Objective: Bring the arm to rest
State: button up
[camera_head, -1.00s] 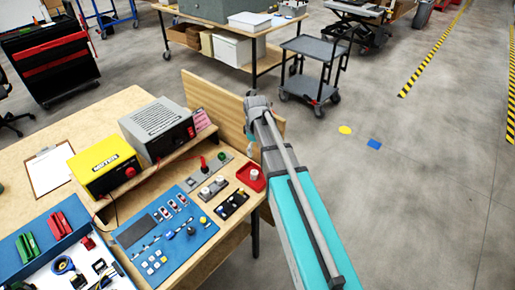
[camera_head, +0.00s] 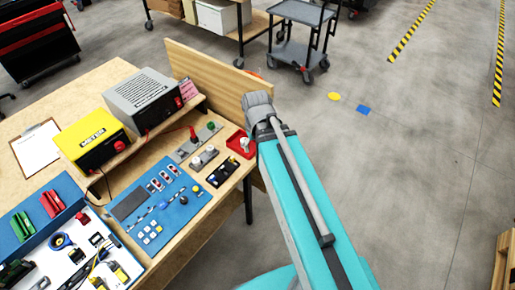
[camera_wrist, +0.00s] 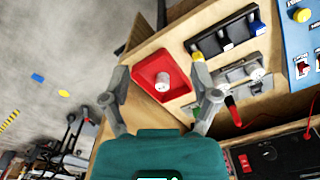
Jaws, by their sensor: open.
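My gripper (camera_wrist: 158,101) is open in the wrist view, its two grey fingers spread apart with nothing held between them. Beyond the fingers, a red tray (camera_wrist: 146,77) with a white round piece (camera_wrist: 162,82) in it sits on the bench. In the head view my teal and grey arm reaches to the bench's right edge. The gripper itself is hidden there behind the arm's grey end. The red tray (camera_head: 233,143) shows just left of that end.
The wooden bench holds a yellow meter (camera_head: 91,138), a grey power unit (camera_head: 143,98), a blue control panel (camera_head: 160,205) and a clipboard (camera_head: 36,148). A wooden board (camera_head: 215,78) stands along its back edge. A grey cart (camera_head: 300,45) stands beyond. The floor at right is open.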

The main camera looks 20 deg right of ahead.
jog(key=shift+s+m, duration=0.4)
jog(key=shift+s, duration=0.3)
